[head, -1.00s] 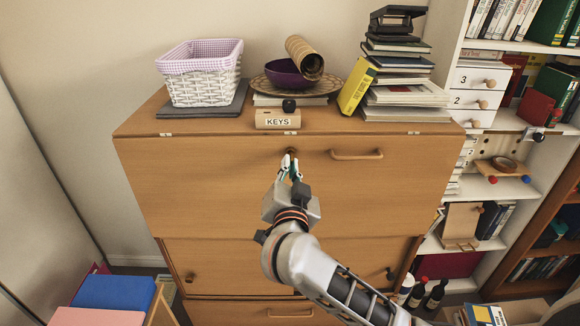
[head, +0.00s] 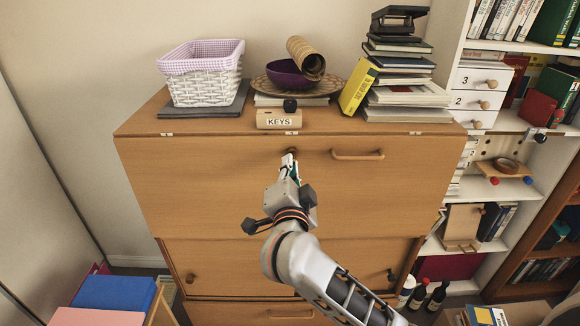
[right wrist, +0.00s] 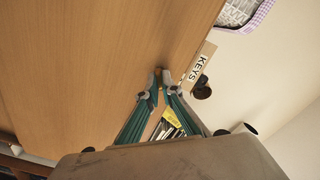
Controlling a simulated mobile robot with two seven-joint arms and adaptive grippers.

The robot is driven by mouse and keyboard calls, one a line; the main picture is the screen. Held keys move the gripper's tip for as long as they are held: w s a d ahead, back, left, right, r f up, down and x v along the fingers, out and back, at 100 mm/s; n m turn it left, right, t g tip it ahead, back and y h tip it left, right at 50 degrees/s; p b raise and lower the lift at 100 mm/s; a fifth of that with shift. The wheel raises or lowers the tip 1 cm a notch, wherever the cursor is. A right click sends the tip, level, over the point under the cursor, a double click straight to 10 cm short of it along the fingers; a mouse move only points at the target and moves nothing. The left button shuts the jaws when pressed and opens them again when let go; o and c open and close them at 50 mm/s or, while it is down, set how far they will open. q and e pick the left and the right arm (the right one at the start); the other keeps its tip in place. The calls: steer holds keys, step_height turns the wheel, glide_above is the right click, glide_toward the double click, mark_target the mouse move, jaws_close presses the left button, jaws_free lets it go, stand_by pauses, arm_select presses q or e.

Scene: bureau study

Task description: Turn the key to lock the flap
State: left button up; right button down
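The flap (head: 220,185) of the wooden bureau is closed and upright, with a wooden bar handle (head: 357,155) to the right of its lock. The small brass key (head: 293,151) sits at the flap's top middle and is mostly hidden by my fingers. My right gripper (head: 290,159) reaches it from below. In the right wrist view, my right gripper's fingertips (right wrist: 161,80) converge closely on either side of the brass key (right wrist: 159,71); they look shut on it. The gripper is rolled, with its fingers nearly in line in the head view. My left gripper is out of view.
A KEYS block (head: 279,120) stands on the bureau top above the lock. A white basket (head: 203,75), a purple bowl (head: 288,74) and stacked books (head: 395,93) stand there too. A white shelf unit (head: 450,165) is at the right; bottles (head: 437,296) stand low beside the bureau.

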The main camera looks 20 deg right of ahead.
steer(key=m+b, duration=0.1)
steer(key=m, duration=0.2)
steer(key=shift+m, duration=0.4)
steer(key=m+b, duration=0.1)
steer(key=m, duration=0.2)
steer(key=c, duration=2.3)
jaws_free()
steer(key=shift+r, duration=0.1)
